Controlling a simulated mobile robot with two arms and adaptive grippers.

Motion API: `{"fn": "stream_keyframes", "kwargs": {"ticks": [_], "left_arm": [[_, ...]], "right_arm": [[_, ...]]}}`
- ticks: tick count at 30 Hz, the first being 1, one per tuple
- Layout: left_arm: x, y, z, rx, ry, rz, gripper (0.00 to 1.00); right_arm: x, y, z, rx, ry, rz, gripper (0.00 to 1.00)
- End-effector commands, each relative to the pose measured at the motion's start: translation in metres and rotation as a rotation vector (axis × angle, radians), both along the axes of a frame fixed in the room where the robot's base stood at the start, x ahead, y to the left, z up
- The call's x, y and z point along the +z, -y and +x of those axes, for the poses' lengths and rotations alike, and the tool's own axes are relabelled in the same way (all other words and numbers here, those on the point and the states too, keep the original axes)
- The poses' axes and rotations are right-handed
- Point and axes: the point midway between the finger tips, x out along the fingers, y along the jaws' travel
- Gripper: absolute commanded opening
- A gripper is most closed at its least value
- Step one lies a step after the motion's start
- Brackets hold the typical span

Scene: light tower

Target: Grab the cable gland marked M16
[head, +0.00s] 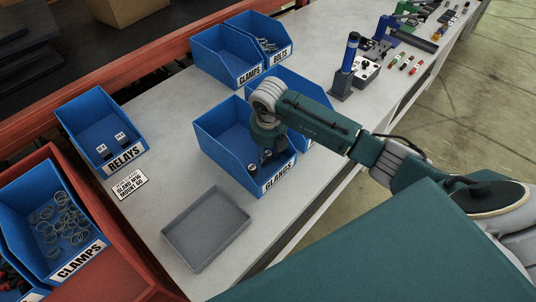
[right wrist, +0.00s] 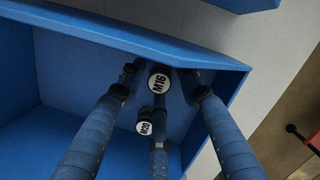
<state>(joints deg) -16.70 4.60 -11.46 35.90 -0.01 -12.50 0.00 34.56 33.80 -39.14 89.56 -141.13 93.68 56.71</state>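The M16 cable gland (right wrist: 159,80) is a dark piece with a white round face in the right wrist view, standing near the wall of the blue GLANDS bin (head: 224,143). A second gland (right wrist: 147,123), which seems to read M20, is close beside it. My right gripper (right wrist: 160,74) reaches down into the bin. Its fingertips are spread on both sides of the M16 gland, with small gaps showing; contact is not visible. In the head view my wrist and right gripper (head: 266,150) partly cover the glands. My left gripper is not in view.
An empty grey tray (head: 207,228) lies on the table in front of the GLANDS bin. A RELAYS bin (head: 97,122) and a small sign (head: 130,184) are at the left. Another blue bin (head: 300,92) adjoins behind my arm. The bin walls stand close around my gripper.

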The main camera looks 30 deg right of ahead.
Motion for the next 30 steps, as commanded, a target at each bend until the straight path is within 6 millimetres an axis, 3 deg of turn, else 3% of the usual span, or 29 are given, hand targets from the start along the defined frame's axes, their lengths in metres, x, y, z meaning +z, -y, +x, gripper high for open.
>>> {"fn": "stream_keyframes", "kwargs": {"ticks": [3, 8, 23, 30], "left_arm": [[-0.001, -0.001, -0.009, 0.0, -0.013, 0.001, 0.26], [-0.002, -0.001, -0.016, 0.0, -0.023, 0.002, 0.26], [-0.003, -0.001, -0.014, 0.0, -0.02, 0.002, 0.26], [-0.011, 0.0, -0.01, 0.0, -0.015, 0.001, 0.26]], "right_arm": [[0.0, 0.0, 0.0, 0.0, 0.0, 0.0, 0.34], [0.0, 0.0, 0.0, 0.0, 0.0, 0.0, 0.06], [0.005, 0.0, 0.001, -0.001, 0.001, 0.0, 0.05], [0.035, 0.0, 0.002, -0.001, 0.007, 0.0, 0.05]]}}
